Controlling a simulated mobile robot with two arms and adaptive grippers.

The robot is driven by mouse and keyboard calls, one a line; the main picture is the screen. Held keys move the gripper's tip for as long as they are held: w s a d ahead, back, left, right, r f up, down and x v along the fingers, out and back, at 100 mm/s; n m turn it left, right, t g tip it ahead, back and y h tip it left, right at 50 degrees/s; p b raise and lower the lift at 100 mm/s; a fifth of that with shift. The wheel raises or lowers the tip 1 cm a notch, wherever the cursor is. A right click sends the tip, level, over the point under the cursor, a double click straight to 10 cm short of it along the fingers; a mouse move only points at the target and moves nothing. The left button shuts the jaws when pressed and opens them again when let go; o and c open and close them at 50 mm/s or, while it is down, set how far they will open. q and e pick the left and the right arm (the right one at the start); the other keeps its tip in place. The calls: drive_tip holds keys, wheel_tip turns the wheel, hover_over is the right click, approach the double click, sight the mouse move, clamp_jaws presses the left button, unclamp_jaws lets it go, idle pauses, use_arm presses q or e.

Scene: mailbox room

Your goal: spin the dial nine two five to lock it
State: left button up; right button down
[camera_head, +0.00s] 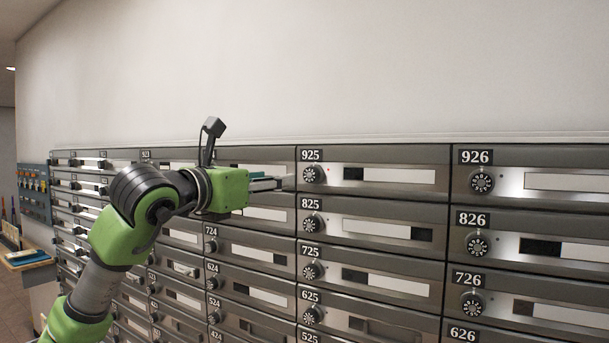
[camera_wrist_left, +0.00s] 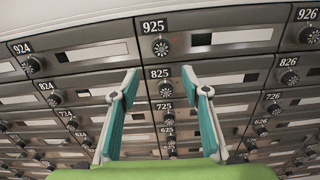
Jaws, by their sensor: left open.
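The dial of mailbox 925 (camera_head: 313,174) is a round dark knob with light marks, below the 925 label at the left of its door (camera_head: 390,176). In the left wrist view the 925 dial (camera_wrist_left: 161,47) sits above and between my fingertips. My left gripper (camera_head: 283,183) comes in from the left just short of the dial in the head view. In the left wrist view the left gripper (camera_wrist_left: 160,80) has its two teal-padded fingers spread apart with nothing between them. My right gripper is not in view.
Neighbouring dials of 825 (camera_head: 313,223) below and 926 (camera_head: 481,181) to the right stand out from the mailbox wall. The wall above the boxes is bare.

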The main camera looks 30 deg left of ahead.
sight(309, 175)
use_arm(q)
drive_tip(key=w+p, duration=0.2)
drive_tip(key=w, duration=0.2)
drive_tip(key=w+p, duration=0.2)
drive_tip(key=w, duration=0.2)
drive_tip(key=w+d+p, duration=0.1)
drive_tip(key=w+p, duration=0.1)
drive_tip(key=w, duration=0.2)
drive_tip(key=shift+w, duration=0.3)
drive_tip(key=shift+w+f+p, duration=0.15)
drive_tip(key=shift+w+p, duration=0.2)
drive_tip(key=shift+w, duration=0.15)
drive_tip(key=c, duration=1.1)
